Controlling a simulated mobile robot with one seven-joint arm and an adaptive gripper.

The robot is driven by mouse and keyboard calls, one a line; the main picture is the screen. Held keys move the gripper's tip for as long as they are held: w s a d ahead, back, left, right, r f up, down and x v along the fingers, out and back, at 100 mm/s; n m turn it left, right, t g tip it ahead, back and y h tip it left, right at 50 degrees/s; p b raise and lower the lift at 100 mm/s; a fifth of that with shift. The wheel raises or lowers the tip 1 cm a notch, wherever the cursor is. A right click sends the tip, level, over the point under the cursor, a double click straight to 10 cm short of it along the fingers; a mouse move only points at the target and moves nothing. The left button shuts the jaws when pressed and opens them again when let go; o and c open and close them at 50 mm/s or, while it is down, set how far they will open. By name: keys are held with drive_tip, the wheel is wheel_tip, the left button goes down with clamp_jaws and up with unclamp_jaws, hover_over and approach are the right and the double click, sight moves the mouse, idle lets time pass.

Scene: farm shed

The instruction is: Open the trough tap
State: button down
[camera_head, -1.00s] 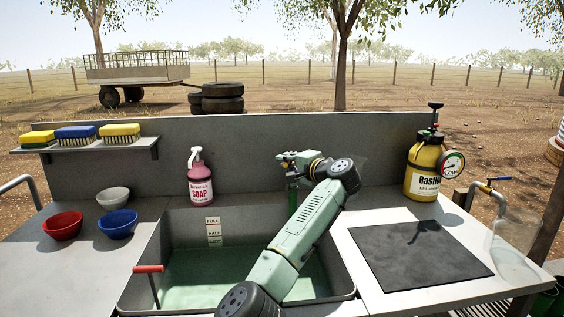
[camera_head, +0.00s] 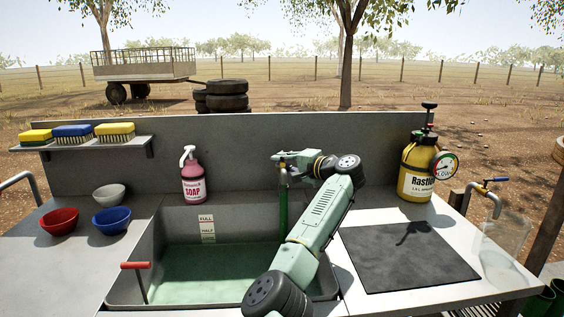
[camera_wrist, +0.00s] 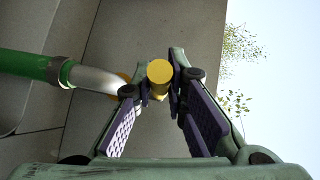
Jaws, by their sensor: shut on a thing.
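The trough tap has a green pipe (camera_head: 283,205) rising at the back of the trough (camera_head: 150,245). In the wrist view the tap shows as a green and silver pipe (camera_wrist: 95,80) with a round yellow knob (camera_wrist: 159,72) at its end. My gripper (camera_head: 283,160) is at the top of the pipe. In the wrist view my gripper (camera_wrist: 157,92) has its two fingers on either side of the yellow knob, shut on it. My arm hides part of the trough and the tap's lower end. Greenish water (camera_head: 195,272) lies in the trough.
A soap bottle (camera_head: 193,180) stands left of the tap. A yellow sprayer (camera_head: 416,172) and a dark mat (camera_head: 405,258) are on the right. Bowls (camera_head: 111,220) and a brush shelf (camera_head: 90,145) are left. A red-handled lever (camera_head: 135,266) stands at the trough's front left. Another tap (camera_head: 485,190) is far right.

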drive_tip(key=shift+d, duration=0.1)
drive_tip(key=c, duration=1.6)
unclamp_jaws()
drive_tip(key=v, duration=1.2)
